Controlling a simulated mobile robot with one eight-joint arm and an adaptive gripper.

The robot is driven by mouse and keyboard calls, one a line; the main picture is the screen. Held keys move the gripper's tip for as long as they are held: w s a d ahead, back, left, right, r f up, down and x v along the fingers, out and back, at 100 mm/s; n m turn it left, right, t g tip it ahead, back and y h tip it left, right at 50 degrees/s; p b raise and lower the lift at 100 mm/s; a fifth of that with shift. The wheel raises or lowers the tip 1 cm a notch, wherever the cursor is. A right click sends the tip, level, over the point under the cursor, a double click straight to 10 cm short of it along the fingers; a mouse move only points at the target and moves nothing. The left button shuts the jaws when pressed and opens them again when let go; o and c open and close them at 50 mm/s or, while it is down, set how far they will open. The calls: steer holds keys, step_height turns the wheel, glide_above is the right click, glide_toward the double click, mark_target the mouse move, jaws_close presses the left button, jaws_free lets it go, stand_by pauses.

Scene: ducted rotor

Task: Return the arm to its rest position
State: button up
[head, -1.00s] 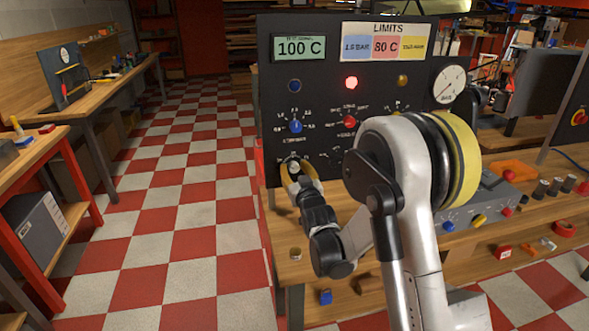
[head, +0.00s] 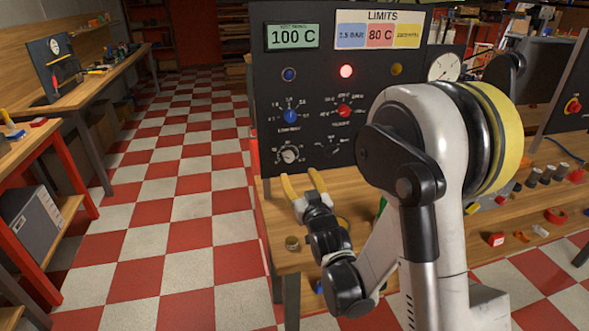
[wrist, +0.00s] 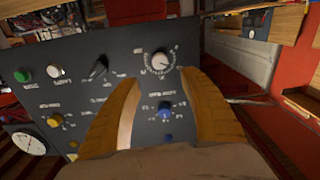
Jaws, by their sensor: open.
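My gripper (head: 303,184) has two yellow fingers, spread apart and empty. In the head view it is in front of the lower left part of a dark control panel (head: 330,62), just below a white-faced knob (head: 289,154). In the wrist view the fingers of my gripper (wrist: 168,92) point at the panel, with the white knob (wrist: 160,62) beyond the tips and a blue knob (wrist: 165,108) seen between them. The fingers appear clear of the knobs. My arm covers the panel's lower right part.
A wooden bench (head: 270,212) runs below the panel, with a small round part (head: 292,243) near its left edge. A pressure gauge (head: 445,66) is at the panel's right. A checkered floor aisle (head: 185,205) is free on the left. A red-framed workbench (head: 75,180) stands at far left.

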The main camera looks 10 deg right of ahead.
steer(key=shift+s, duration=0.45)
steer(key=shift+r, duration=0.1)
steer(key=s+g, duration=1.1)
steer(key=s, duration=1.9)
steer(key=shift+s+m, duration=0.2)
steer(key=shift+m, duration=0.2)
steer(key=shift+r, duration=0.15)
stand_by(1.5)
